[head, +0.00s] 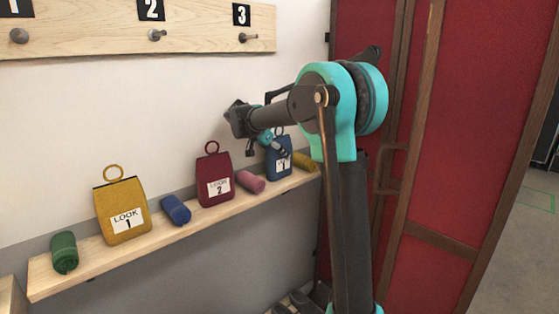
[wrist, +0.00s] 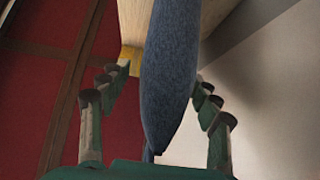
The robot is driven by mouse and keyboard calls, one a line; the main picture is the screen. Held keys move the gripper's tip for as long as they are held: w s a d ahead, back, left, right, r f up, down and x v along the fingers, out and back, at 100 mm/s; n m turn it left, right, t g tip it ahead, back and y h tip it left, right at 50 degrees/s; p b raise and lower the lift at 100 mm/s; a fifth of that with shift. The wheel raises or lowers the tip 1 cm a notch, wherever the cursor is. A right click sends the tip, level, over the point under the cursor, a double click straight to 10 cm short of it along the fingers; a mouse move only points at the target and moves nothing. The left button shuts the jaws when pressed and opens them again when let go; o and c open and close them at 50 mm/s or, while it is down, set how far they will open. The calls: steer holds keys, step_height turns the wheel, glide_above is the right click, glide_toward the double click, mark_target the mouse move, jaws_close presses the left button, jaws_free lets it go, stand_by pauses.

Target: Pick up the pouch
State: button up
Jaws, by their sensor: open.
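Three pouches with rings on top stand on a wooden shelf (head: 105,243): a yellow one labelled LOOK 1 (head: 113,193), a dark red one labelled LOOK 2 (head: 210,170), and a blue one (head: 279,169) whose label is too small to read surely. My gripper (head: 273,146) is at the blue pouch's upper part and hides some of it. In the wrist view the blue pouch (wrist: 168,70) appears edge-on between the fingers of my open gripper (wrist: 158,118). Gaps show on both sides; I cannot tell whether anything touches.
A peg board (head: 200,35) numbered 1 to 3 is on the wall above. Red panels (head: 480,110) stand at the right.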

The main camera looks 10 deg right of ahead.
steer(key=shift+w+d+f, duration=0.3)
steer(key=shift+d+f, duration=0.1)
steer(key=shift+f, duration=0.1)
steer(key=c, duration=1.3)
steer(key=shift+r, duration=0.1)
steer(key=shift+c, duration=0.2)
step_height(320, 180, up, 20)
steer(key=shift+f, duration=0.1)
